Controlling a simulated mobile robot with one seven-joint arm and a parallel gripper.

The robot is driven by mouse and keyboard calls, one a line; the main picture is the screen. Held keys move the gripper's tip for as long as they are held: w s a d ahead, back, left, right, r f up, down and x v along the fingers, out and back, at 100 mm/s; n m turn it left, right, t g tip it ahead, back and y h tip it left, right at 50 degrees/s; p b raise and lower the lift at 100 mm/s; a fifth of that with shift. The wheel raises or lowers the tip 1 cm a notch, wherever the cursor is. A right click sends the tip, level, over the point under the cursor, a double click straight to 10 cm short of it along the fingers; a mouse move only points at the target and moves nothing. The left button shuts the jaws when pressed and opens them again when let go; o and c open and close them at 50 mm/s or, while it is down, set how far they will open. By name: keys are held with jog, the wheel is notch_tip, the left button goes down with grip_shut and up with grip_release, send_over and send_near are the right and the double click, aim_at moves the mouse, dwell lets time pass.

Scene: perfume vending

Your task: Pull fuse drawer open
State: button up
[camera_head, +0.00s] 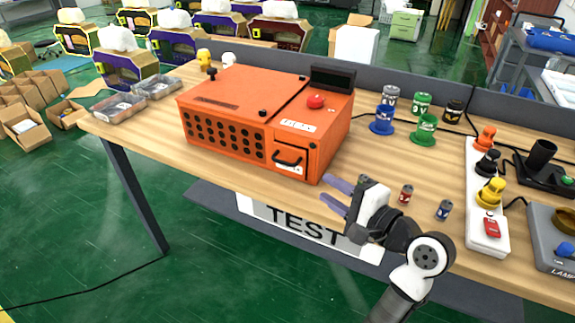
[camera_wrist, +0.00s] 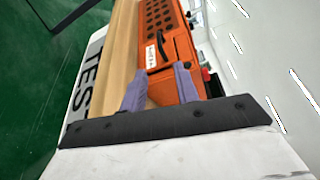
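The orange box (camera_head: 225,103) stands on the wooden table, with rows of dark round holes on its front. The fuse drawer (camera_head: 289,158) is at the right end of that front and looks closed, with a black handle (camera_head: 287,159) and a white label. The drawer handle also shows in the wrist view (camera_wrist: 162,45). My gripper (camera_head: 336,193) is at the table's front edge, right of the drawer and apart from it. Its two purple fingers are spread with nothing between them. In the wrist view the gripper (camera_wrist: 157,85) points toward the box front.
Small fuse-like cylinders, one red (camera_head: 405,195) and one blue (camera_head: 444,209), stand right of my gripper. Blue (camera_head: 382,121) and green (camera_head: 424,129) holders stand behind. A white strip (camera_head: 487,238) with coloured plugs lies at right. Clear trays (camera_head: 118,108) lie at left.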

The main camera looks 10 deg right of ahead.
aim_at(291, 166)
jog(key=p+x, duration=0.2)
jog(key=x, duration=1.1)
jog(key=shift+w+a, duration=0.2)
jog(key=shift+w, duration=0.1)
grip_shut()
